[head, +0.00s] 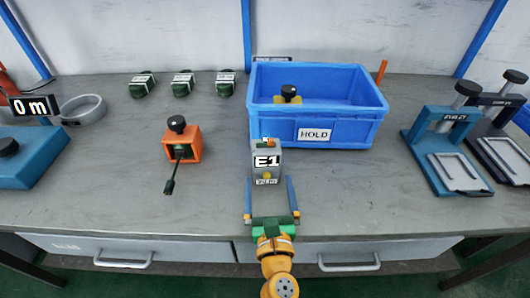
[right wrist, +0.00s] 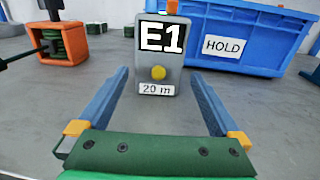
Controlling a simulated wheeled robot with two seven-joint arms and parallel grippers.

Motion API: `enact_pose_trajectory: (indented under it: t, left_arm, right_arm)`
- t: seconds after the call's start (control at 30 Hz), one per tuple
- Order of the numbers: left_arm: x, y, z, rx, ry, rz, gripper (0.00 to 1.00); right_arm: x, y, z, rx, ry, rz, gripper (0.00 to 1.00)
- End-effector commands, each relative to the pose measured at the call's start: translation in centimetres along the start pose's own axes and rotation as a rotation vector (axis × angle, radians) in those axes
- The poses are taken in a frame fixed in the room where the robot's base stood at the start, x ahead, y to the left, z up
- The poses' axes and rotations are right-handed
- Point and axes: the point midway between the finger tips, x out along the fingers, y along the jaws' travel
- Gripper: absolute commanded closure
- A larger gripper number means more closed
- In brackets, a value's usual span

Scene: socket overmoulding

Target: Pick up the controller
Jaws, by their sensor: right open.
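The controller (head: 266,168) is a grey upright box with an "E1" display, a yellow button and a small label below. It stands on the bench in front of the blue bin. In the right wrist view the controller (right wrist: 158,86) is centred beyond the fingers, and its label reads "20 m". My right gripper (head: 272,184) is open, with blue fingers, a green palm and yellow finger bases. Its fingers point toward the controller, one to each side of its line, and they hold nothing. In the right wrist view the open fingers (right wrist: 158,82) frame the controller. My left gripper is not in view.
The blue bin (head: 312,132) marked HOLD stands right behind the controller. An orange block holder (head: 194,148) with a black knob and dark cable is to the left. Several green parts (head: 182,84) lie behind it. The bench front is clear.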

Motion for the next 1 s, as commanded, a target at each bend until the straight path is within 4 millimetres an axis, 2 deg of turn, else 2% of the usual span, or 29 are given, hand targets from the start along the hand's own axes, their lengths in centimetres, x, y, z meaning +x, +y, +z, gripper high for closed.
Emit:
enact_pose_trajectory:
  t: [0.23, 0.33, 0.5, 0.53, 0.57, 0.8, 0.83, 1.0]
  left_arm:
    - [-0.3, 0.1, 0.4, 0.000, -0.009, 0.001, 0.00]
    - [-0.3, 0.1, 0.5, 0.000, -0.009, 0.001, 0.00]
    - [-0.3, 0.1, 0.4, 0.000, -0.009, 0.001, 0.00]
    - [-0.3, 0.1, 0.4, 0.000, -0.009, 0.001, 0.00]
    - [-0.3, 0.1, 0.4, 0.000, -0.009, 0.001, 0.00]
    - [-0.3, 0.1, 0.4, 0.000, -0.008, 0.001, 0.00]
    - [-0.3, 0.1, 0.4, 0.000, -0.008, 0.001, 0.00]
    - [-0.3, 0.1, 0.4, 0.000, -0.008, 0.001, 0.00]
  right_arm:
    - [4.7, 0.2, 0.1, -0.004, -0.002, 0.001, 0.00]
    - [5.5, 0.2, 0.1, -0.002, 0.000, 0.000, 0.00]
    - [5.6, 0.2, 0.0, -0.002, 0.002, 0.000, 0.00]
    - [5.6, 0.2, 0.0, -0.002, 0.002, 0.000, 0.03]
    - [5.6, 0.2, 0.0, -0.002, 0.002, 0.000, 0.11]
    - [5.5, 0.2, 0.0, -0.003, 0.001, 0.000, 0.76]
    - [5.5, 0.2, 0.1, -0.003, 0.001, 0.001, 0.78]
    - [5.5, 0.2, 0.1, -0.003, 0.001, 0.000, 0.78]
